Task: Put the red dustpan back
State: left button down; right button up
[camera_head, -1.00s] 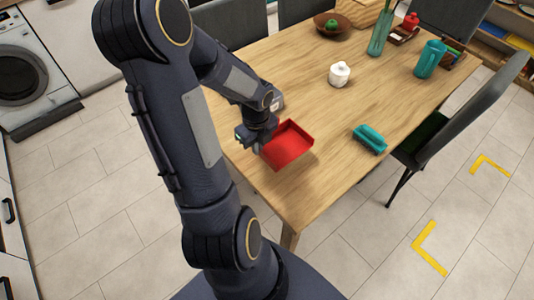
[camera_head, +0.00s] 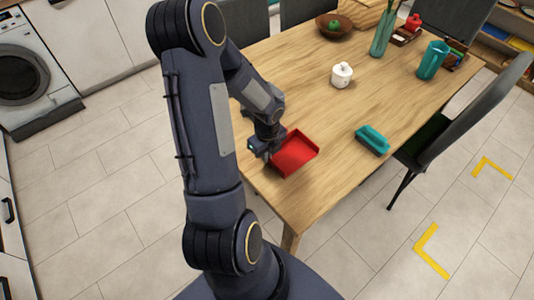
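The red dustpan (camera_head: 296,153) is at the near left edge of the wooden table (camera_head: 318,188), its open pan facing up. My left gripper (camera_head: 267,150) is at the pan's left end, where the handle is hidden by the fingers. It appears shut on the dustpan, since the two have moved together. I cannot tell whether the pan touches the tabletop. My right gripper is not in view.
A teal brush (camera_head: 372,139) lies right of the dustpan. A white lidded pot (camera_head: 342,75), a teal pitcher (camera_head: 432,60), a glass vase (camera_head: 383,35) and a brown bowl (camera_head: 333,26) stand farther back. A dark chair (camera_head: 470,105) is at the right edge.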

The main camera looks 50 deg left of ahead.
pick_arm(q)
jog(key=c, duration=1.6)
grip_release()
jog(key=shift+c, duration=0.2)
jog(key=shift+r, duration=0.25)
notch_tip(320, 180, up, 12)
jog(key=p, duration=0.2)
jog(key=s+d+r+n+t+h, duration=0.2)
jog(key=s+d+r+n, duration=0.3)
jog(key=d+n, duration=0.4)
jog(key=s+d+r+n+t+h, duration=0.1)
jog(key=s+d+r+n+t, duration=0.2)
jog(key=s+d+r+n, duration=0.3)
jog(key=d+n, duration=0.3)
jog(key=n, duration=0.2)
jog(key=shift+r+n+t+h, duration=0.3)
jog(key=shift+r+n+h, duration=0.1)
